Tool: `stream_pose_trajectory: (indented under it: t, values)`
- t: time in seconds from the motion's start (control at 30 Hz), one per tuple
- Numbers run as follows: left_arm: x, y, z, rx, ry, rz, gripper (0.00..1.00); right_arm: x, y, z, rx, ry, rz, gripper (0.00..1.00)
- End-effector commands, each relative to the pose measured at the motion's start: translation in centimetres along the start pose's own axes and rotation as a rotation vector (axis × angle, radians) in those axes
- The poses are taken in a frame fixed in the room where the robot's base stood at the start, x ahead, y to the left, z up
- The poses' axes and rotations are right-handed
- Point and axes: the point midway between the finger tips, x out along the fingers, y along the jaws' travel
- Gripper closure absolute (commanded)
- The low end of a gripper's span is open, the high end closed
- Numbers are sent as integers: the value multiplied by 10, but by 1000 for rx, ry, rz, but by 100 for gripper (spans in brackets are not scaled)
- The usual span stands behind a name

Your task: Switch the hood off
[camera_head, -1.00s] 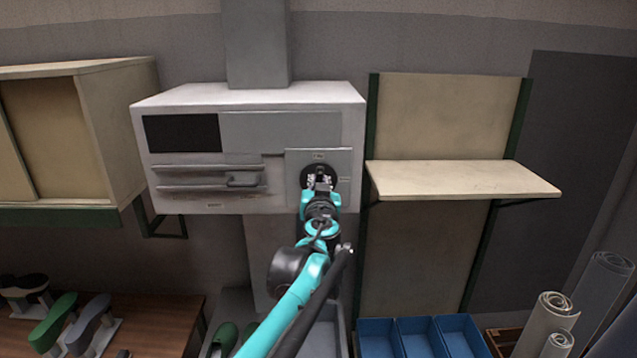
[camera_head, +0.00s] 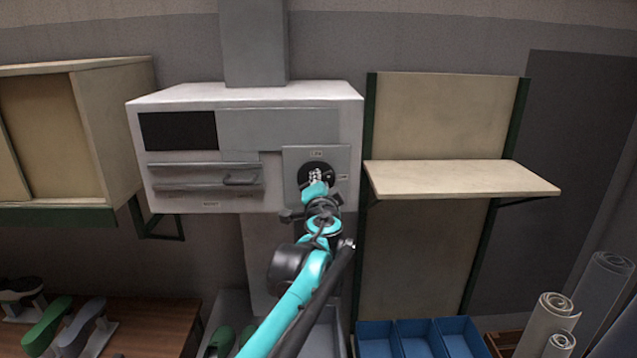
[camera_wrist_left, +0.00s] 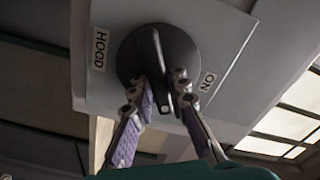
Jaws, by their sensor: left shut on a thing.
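The hood (camera_head: 250,185) is a white wall-mounted box with a grey control plate (camera_head: 338,160) at its lower right. On the plate is a round black knob (camera_head: 306,168) with a raised bar. In the left wrist view the knob (camera_wrist_left: 185,50) sits between a "HOOD" label (camera_wrist_left: 99,48) and an "ON" label (camera_wrist_left: 208,81). My left gripper (camera_head: 315,176) is at the knob, partly covering it in the head view. In the wrist view its two fingers (camera_wrist_left: 158,92) are closed on either side of the knob's bar. My right gripper is not in view.
A beige shelf (camera_head: 460,178) juts out to the right of the hood. A cabinet (camera_head: 125,135) hangs at the left. Blue bins (camera_head: 420,338) and paper rolls (camera_head: 555,310) stand low at the right. Shoe lasts (camera_head: 80,325) lie on a wooden table at lower left.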

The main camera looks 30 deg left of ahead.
Motion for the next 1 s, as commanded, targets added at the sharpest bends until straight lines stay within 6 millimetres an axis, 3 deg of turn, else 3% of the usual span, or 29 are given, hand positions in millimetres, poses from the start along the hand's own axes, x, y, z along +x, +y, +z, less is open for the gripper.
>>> stream_pose_trajectory:
  t: [0.5, 1.0]
  values:
    - [0, 4, 0, 411, 2, 0, 100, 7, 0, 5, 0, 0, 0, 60]
    - [0, 5, 1, 542, 2, 1, 100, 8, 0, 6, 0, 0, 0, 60]
